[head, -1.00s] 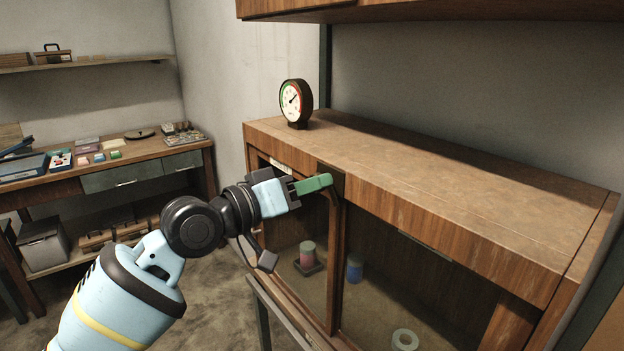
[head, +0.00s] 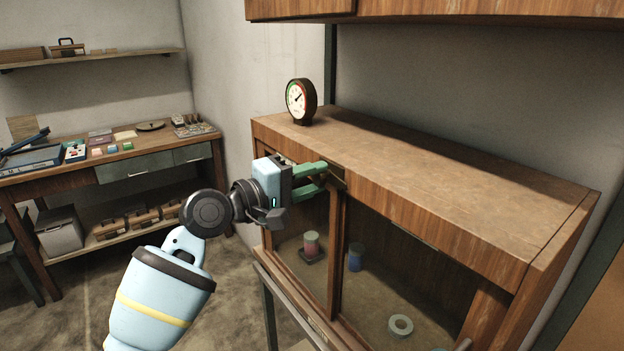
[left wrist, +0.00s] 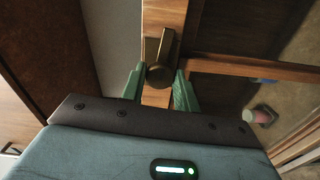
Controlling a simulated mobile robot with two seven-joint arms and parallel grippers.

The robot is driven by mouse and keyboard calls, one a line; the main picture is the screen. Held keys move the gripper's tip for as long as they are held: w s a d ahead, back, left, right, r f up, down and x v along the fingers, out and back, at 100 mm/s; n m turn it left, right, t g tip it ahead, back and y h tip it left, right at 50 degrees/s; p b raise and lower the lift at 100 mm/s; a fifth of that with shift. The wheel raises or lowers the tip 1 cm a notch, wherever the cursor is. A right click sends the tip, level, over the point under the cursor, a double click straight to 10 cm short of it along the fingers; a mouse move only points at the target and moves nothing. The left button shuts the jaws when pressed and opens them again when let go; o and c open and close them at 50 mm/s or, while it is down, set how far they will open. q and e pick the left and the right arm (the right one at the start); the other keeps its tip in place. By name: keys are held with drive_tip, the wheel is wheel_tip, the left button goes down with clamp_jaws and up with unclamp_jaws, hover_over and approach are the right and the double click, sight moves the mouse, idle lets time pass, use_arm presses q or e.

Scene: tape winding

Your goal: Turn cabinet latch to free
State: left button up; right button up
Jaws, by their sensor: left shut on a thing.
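The cabinet (head: 425,200) is a brown wooden case with glazed doors at the centre and right of the head view. The brass latch (left wrist: 160,68) sits on its wooden door frame and shows in the left wrist view. Its lever stands roughly upright in that picture, leaning slightly right. My left gripper (head: 318,181) reaches the top of the middle door post in the head view. In the left wrist view, its green fingers (left wrist: 160,88) stand on both sides of the latch's round base and are shut on it. The fingers largely hide the latch in the head view.
A dial gauge (head: 300,101) stands on the cabinet top. Behind the glass are a red spool (head: 311,245), a blue spool (head: 355,257) and a pale ring (head: 401,325). A workbench (head: 60,183) with several small items stands at the left. The cabinet top is mostly clear.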

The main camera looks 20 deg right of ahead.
use_arm(q)
drive_tip(key=shift+n, duration=0.7)
drive_tip(key=o, duration=1)
drive_tip(key=shift+c, duration=0.2)
drive_tip(key=shift+a, duration=0.1)
drive_tip(key=v, duration=0.7)
drive_tip(key=shift+s+a, duration=0.15)
drive_tip(key=shift+a, duration=0.15)
